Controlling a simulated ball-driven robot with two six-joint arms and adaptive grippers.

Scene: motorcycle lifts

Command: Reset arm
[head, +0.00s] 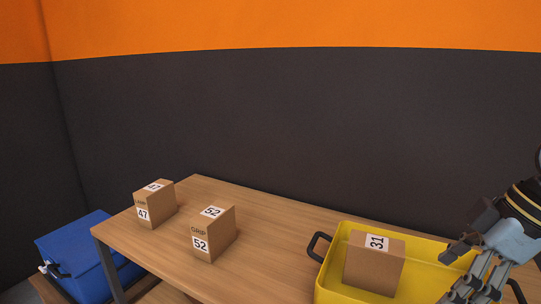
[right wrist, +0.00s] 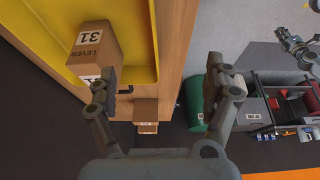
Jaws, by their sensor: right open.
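My right gripper (head: 452,274) is at the right of the head view, in front of and above the right part of a yellow tray (head: 330,270). Its two fingers stand apart with nothing between them, as the right wrist view (right wrist: 163,76) also shows. A brown box marked 31 (head: 372,272) sits in the tray, left of the gripper and apart from it. This box (right wrist: 93,50) is left of the fingers in the right wrist view. A grey jointed part (right wrist: 295,42) at that view's top right looks like my left gripper; its jaws are unclear.
Brown boxes marked 47 (head: 155,204) and 52 (head: 214,234) stand on the wooden table (head: 270,225). A blue container (head: 78,254) is beyond the table's left end. The right wrist view shows a green bin (right wrist: 196,100) and a grey cabinet (right wrist: 252,104). A dark wall rises behind the table.

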